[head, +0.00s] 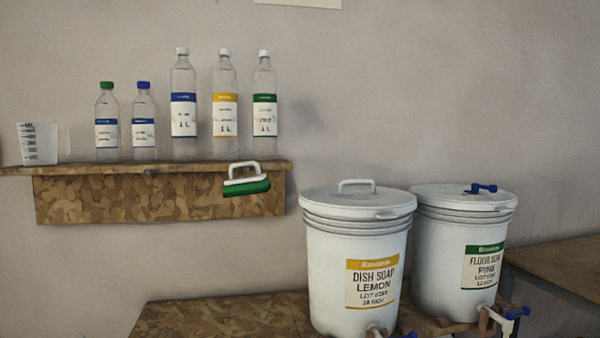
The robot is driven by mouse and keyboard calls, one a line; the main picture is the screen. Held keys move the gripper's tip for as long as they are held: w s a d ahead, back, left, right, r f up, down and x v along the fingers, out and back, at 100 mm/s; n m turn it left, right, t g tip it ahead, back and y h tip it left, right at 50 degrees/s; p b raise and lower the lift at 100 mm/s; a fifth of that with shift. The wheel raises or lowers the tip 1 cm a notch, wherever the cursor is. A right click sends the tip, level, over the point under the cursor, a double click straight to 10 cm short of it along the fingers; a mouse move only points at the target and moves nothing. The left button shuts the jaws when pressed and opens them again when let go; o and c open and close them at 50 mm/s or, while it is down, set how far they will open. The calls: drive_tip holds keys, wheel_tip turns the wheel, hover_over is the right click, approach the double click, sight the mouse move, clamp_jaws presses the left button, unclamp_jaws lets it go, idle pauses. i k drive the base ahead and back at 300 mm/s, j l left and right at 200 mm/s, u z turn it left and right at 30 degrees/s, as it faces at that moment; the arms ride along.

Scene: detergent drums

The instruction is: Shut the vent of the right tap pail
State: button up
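The right tap pail (437,255) is white with a lid and a green label reading floor soap pine. It stands on a wooden bench, partly behind the left pail. A blue vent (481,188) with a bar-like handle sits on top of its lid; I cannot tell whether it is open or shut. A tap with a blue handle (517,312) is low on its front. The left tap pail (329,260) is white with a yellow label reading dish soap lemon and a white lid handle. My gripper is not in view.
The bench (220,318) is bare left of the pails. A wall shelf (205,167) holds several clear bottles (183,105) and a measuring jug (40,145). A green brush (246,187) hangs at its front. Another wooden table (565,262) stands at the right.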

sight(475, 188)
drive_tip(key=i+l, duration=0.1)
drive_tip(key=l, duration=0.25)
drive_tip(key=i+l+z, duration=0.15)
drive_tip(key=l, duration=0.5)
drive_tip(key=i+l+z, duration=0.15)
drive_tip(key=l, duration=0.2)
drive_tip(key=i+j, duration=0.1)
drive_tip(key=j, duration=0.2)
drive_tip(key=i+j, duration=0.1)
drive_tip(key=j, duration=0.25)
